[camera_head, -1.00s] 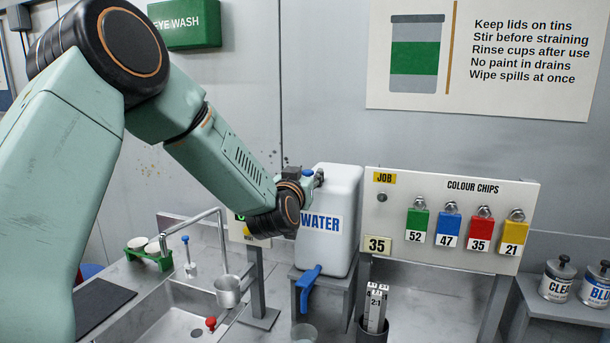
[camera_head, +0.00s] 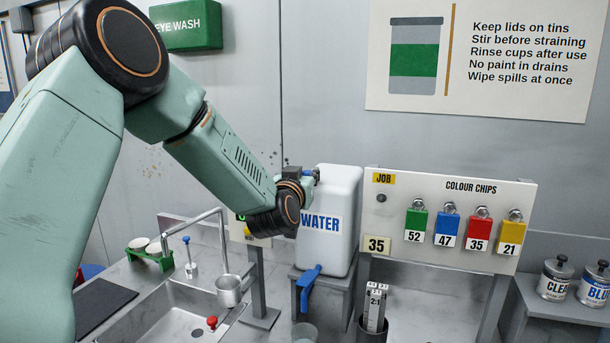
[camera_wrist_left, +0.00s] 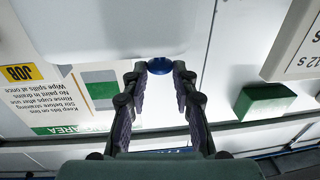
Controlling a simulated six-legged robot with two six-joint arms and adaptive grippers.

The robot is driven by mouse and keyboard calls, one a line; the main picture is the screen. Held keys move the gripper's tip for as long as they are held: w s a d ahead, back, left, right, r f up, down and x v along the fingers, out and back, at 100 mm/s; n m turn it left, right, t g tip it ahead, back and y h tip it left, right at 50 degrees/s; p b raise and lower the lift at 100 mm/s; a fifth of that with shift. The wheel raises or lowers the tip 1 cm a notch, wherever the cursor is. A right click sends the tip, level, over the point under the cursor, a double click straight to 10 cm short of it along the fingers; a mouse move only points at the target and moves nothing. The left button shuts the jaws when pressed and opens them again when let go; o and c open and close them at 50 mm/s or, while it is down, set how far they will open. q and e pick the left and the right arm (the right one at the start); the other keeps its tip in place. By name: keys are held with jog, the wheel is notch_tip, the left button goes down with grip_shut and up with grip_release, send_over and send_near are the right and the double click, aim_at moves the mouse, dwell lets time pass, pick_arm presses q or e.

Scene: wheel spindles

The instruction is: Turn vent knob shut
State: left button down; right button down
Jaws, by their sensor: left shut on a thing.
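The white water container (camera_head: 340,205) stands upright on a grey stand, with WATER in blue on its front and a blue tap (camera_head: 308,285) low down. My left gripper (camera_head: 316,175) is at the container's top, at its left side. In the left wrist view the blue vent knob (camera_wrist_left: 160,66) sits between the two fingertips of my left gripper (camera_wrist_left: 160,72), which is shut on it. In the head view the gripper mostly hides the knob. My right gripper is not in view.
A colour chip board (camera_head: 450,222) stands close to the right of the container. A sink (camera_head: 165,315) with a curved faucet and a hanging metal cup (camera_head: 230,291) is at lower left. Two tins (camera_head: 556,280) stand on a shelf at right.

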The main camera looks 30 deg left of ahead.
pick_arm(q)
jog(key=shift+a+f+m+h, duration=0.1)
jog(key=shift+m+h, duration=0.2)
jog(key=shift+h, duration=0.1)
jog(key=shift+s+a+m+t+h, duration=0.1)
jog(key=shift+a+m+t+h, duration=0.1)
jog(key=shift+m+h, duration=0.25)
jog(key=shift+a+m+t+h, duration=0.1)
jog(key=shift+m+t+h, duration=0.15)
jog(key=shift+h, duration=0.4)
jog(key=shift+a+f+m+h+b, duration=0.15)
jog(key=shift+m+h+b, duration=0.5)
jog(key=shift+m+h, duration=1.25)
jog(key=shift+h, duration=1)
jog(key=c, duration=1.5)
grip_release()
jog(key=o, duration=0.4)
jog(key=shift+w, duration=0.25)
jog(key=shift+c, duration=0.2)
